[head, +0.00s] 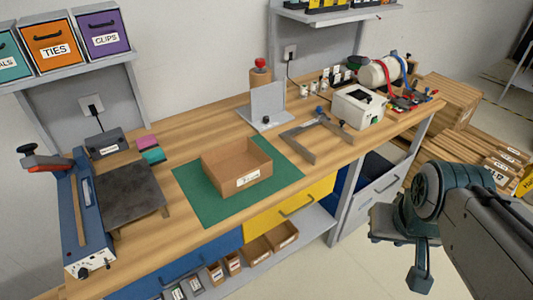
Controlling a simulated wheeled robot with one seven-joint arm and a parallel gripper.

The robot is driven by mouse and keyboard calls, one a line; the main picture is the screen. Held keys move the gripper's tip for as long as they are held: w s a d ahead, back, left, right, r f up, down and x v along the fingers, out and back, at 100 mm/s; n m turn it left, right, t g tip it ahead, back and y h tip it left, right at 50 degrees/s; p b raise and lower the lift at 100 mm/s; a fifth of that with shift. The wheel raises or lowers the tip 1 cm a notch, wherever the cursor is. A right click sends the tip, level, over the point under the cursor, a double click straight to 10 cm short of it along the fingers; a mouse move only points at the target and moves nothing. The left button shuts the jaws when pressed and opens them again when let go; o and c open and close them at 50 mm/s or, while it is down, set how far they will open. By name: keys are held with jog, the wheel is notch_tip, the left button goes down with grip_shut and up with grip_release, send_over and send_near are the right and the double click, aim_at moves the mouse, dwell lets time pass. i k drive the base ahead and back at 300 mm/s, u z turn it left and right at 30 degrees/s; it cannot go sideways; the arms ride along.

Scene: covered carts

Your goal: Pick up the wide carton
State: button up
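A wide, low brown carton (222,181) with an open top stands on a green mat (195,205) on the wooden workbench. A small white label is on its front side; I cannot read it. The inside that shows looks empty. My gripper (402,260) is at the lower right, over the floor in front of the bench. It is well to the right of the carton and apart from it. Its two fingers look spread, with nothing between them.
A blue machine (82,215) with a dark plate stands left of the mat. A grey angle frame (298,153), an upright grey plate (268,103) and a white printer (358,108) stand behind and right. A yellow drawer (290,206) is below the front edge. Cartons (448,98) are stacked at right.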

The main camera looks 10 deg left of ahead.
aim_at(232, 168)
jog(key=i, duration=0.65)
jog(key=u, duration=0.9)
jog(key=i, duration=0.55)
jog(key=u, duration=0.65)
